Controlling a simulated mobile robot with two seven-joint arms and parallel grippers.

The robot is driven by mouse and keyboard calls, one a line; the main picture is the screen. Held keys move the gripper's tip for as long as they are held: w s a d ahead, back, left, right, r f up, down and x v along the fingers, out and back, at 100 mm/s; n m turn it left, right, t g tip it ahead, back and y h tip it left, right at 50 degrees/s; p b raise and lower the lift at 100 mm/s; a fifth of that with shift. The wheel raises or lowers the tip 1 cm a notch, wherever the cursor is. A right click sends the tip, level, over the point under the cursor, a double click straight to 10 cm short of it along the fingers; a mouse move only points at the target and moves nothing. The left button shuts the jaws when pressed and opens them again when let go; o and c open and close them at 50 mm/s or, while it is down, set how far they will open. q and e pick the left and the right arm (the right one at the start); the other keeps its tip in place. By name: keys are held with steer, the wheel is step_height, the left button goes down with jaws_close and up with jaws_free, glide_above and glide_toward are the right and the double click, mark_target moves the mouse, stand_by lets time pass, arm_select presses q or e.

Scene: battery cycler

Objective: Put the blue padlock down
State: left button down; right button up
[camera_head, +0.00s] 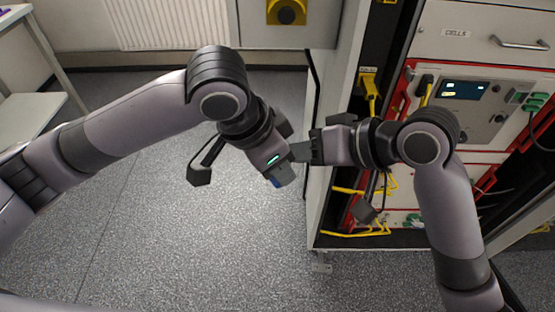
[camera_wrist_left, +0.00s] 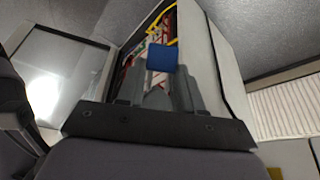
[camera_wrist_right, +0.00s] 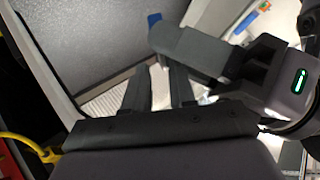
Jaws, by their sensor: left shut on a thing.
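The blue padlock (camera_wrist_left: 162,58) is between the fingertips of my left gripper (camera_wrist_left: 160,85), which is shut on it. In the head view only a small blue part of the padlock (camera_head: 277,183) shows by my left gripper (camera_head: 284,176), above the floor. A blue bit of the padlock (camera_wrist_right: 154,19) also shows past the left fingers in the right wrist view. My right gripper (camera_head: 302,150) is close beside the left one. In the right wrist view its two fingers (camera_wrist_right: 158,88) stand apart with nothing seen between them.
An open rack cabinet (camera_head: 325,200) stands at the right, with yellow cables (camera_head: 368,92) and a red-framed instrument (camera_head: 465,95). A drawer marked CELLS (camera_head: 480,35) is above it. A pale table (camera_head: 30,110) is at the left. Grey floor (camera_head: 190,250) is clear between.

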arm_select(q)
steer(key=shift+s+d+r, duration=0.1)
steer(key=shift+s+d, duration=0.05)
steer(key=shift+d, duration=0.2)
arm_select(e)
steer(key=shift+s+a+r, duration=0.2)
steer(key=shift+s+a, duration=0.05)
steer(key=shift+a, duration=0.1)
